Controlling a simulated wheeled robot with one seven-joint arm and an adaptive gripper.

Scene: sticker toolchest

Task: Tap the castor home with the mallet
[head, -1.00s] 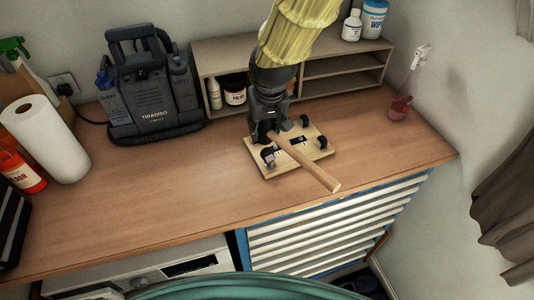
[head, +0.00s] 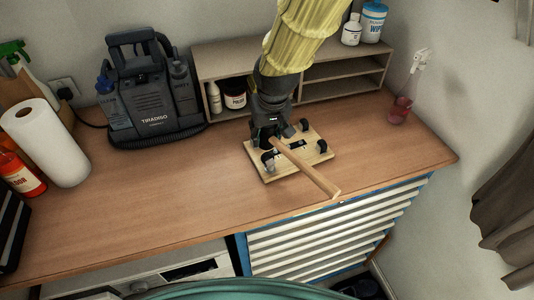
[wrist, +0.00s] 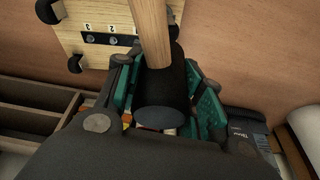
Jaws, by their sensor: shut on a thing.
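A pale wooden board (head: 296,165) lies flat on the bench and carries small black castors. One castor (head: 267,157) is at its front left, with a light metal part showing under it. Another castor (head: 322,146) is at the right and one (head: 304,124) at the back. My gripper (head: 268,138) is over the board's left side and hides part of it. It is shut on the mallet, whose wooden handle (head: 312,173) slants down right past the board's front edge. In the wrist view, the mallet's black head (wrist: 165,92) sits between the green-padded fingers.
A low shelf unit (head: 330,80) with tubs and bottles stands behind the board. A black cleaning machine (head: 150,95) is at the left, a spray bottle (head: 402,103) at the right. The bench is clear left and right of the board.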

